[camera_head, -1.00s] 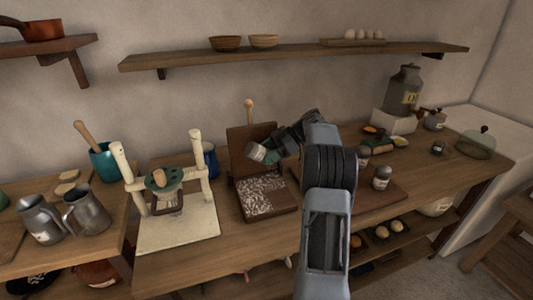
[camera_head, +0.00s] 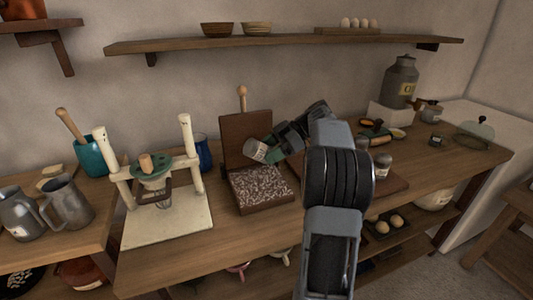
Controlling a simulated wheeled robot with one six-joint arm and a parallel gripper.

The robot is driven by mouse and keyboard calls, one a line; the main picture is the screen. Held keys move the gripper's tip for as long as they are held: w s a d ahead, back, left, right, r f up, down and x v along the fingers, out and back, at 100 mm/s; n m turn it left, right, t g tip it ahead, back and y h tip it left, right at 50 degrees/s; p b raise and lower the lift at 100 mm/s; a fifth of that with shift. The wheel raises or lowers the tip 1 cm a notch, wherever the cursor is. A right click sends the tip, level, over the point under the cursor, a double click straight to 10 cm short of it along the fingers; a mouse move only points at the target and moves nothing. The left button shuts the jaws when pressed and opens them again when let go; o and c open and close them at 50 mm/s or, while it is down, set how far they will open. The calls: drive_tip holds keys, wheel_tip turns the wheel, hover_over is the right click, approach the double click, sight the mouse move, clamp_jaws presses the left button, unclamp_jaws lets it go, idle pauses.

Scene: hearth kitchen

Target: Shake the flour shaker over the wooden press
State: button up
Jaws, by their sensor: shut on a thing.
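The wooden press (camera_head: 240,138) stands open on the counter, its lid board upright at the back with a round-knobbed handle above. Its lower board (camera_head: 284,203) lies flat and is speckled with white flour. My gripper (camera_head: 270,151) is shut on the flour shaker (camera_head: 255,150), a small pale-labelled jar. The shaker is tipped well over to the left, above the lower board and in front of the lid board, apart from the flour. The fingertips are partly hidden by the shaker and my wrist.
Metal jugs (camera_head: 68,206) stand farther left. Another small jar (camera_head: 384,166) stands on a board to the right, partly behind my arm. A shelf (camera_head: 290,43) runs along the wall above.

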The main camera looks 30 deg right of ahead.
drive_tip(key=shift+s+a+b, duration=0.1)
drive_tip(key=shift+s+b, duration=0.4)
drive_tip(key=shift+s, duration=0.3)
drive_tip(key=shift+s+f+b, duration=0.1)
drive_tip(key=shift+b, duration=0.2)
drive_tip(key=shift+s+a+b, duration=0.1)
drive_tip(key=shift+s+b, duration=0.15)
drive_tip(key=shift+b, duration=0.35)
drive_tip(key=shift+s, duration=0.15)
